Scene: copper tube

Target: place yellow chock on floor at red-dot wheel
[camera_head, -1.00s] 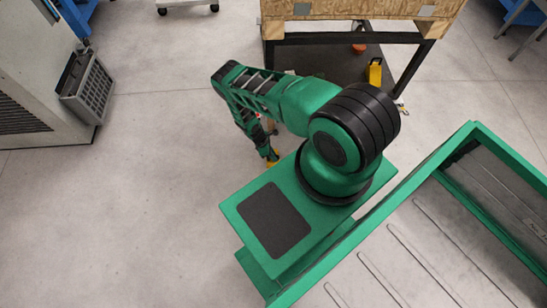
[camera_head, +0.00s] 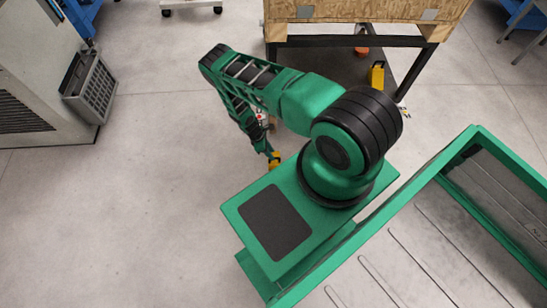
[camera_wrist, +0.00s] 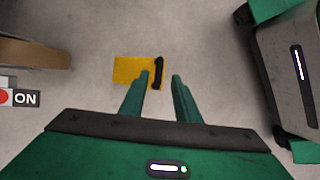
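The yellow chock (camera_wrist: 129,71) shows in the wrist view below my gripper, with a black handle (camera_wrist: 158,74) at its right end. My gripper (camera_wrist: 161,78) is open; its two green fingers stand apart on either side of the handle, with a gap on the right. I cannot tell whether the left finger touches. In the head view the chock (camera_head: 275,160) is a small yellow patch at the tip of my gripper (camera_head: 270,152), partly hidden by my arm. A second yellow block (camera_head: 376,76) stands under the dark-framed cart.
The cart (camera_head: 345,39) with a wooden crate (camera_head: 365,10) stands at the back. A reddish object (camera_head: 361,50) lies under it. A grey basket (camera_head: 91,88) hangs on the machine at left. The floor (camera_head: 165,180) left of my arm is clear.

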